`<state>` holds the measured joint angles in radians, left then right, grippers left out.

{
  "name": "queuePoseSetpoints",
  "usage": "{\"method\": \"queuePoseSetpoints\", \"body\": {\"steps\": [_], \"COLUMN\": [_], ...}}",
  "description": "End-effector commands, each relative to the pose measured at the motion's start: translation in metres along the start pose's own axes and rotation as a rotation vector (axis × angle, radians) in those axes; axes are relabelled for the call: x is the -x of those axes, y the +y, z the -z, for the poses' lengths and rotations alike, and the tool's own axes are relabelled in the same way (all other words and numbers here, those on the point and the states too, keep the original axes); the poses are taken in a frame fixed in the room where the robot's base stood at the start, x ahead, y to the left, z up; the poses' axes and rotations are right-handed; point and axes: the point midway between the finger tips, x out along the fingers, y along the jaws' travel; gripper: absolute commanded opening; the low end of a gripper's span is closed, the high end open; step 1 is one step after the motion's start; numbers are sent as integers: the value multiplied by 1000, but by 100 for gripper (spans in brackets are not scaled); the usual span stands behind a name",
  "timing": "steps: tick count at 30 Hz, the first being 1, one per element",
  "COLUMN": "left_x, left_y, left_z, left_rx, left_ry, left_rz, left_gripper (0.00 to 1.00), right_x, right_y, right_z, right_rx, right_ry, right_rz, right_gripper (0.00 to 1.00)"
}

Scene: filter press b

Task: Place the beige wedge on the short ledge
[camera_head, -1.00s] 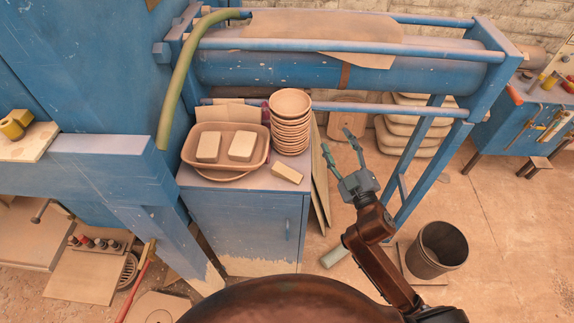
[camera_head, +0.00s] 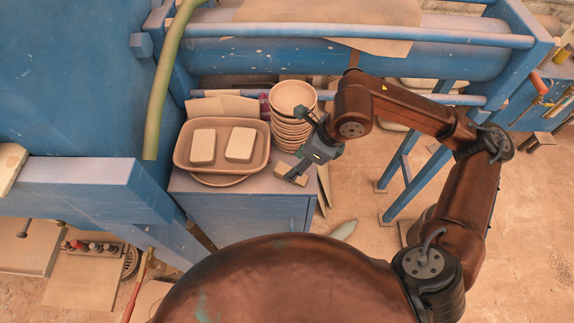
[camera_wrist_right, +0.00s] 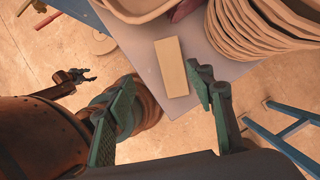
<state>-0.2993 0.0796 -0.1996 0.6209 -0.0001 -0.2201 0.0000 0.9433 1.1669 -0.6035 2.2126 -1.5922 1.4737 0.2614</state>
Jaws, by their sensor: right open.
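The beige wedge (camera_wrist_right: 171,67) lies on the blue cabinet top (camera_wrist_right: 140,48), close to its edge, in the right wrist view. In the head view the wedge (camera_head: 287,166) is partly covered by my right gripper (camera_head: 303,150). My right gripper (camera_wrist_right: 160,90) is open and empty, with the wedge beyond and between its fingertips; I see no contact. My left gripper (camera_wrist_right: 82,77) shows small in the right wrist view, its fingers apart, away from the cabinet. I cannot tell for sure which surface is the short ledge.
A tray (camera_head: 180,160) with two beige blocks stands left of the wedge. A stack of bowls (camera_head: 291,98) stands right behind it, near my right gripper. A blue frame bar (camera_head: 350,43) runs behind. A blue beam (camera_head: 90,185) lies to the left.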

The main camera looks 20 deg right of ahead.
Motion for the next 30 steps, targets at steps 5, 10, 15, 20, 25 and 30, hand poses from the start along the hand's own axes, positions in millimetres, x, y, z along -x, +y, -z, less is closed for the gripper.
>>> {"method": "queuePoseSetpoints", "body": {"steps": [5,10,15,20,25,30], "left_x": [3,8,20,24,24,24], "left_y": [0,1,0,0,0,0], "left_z": [-3,-5,-3,-1,2,4], "left_rx": [1,1,1,0,0,-1], "left_ry": [-5,-7,-6,-3,0,3], "left_rz": [-1,-1,-1,-1,0,0], "left_gripper": [46,46,46,46,46,46], "right_x": [-8,-24,-46,-67,-73,-73], "right_y": [-12,-13,-14,-15,-16,-16], "right_z": [11,15,22,22,22,22], "right_rx": [-11,-17,-17,-13,-12,-11], "right_ry": [29,28,28,24,24,24], "right_rz": [42,41,38,38,39,39], "right_gripper": [49,49,49,49,49,49]}}
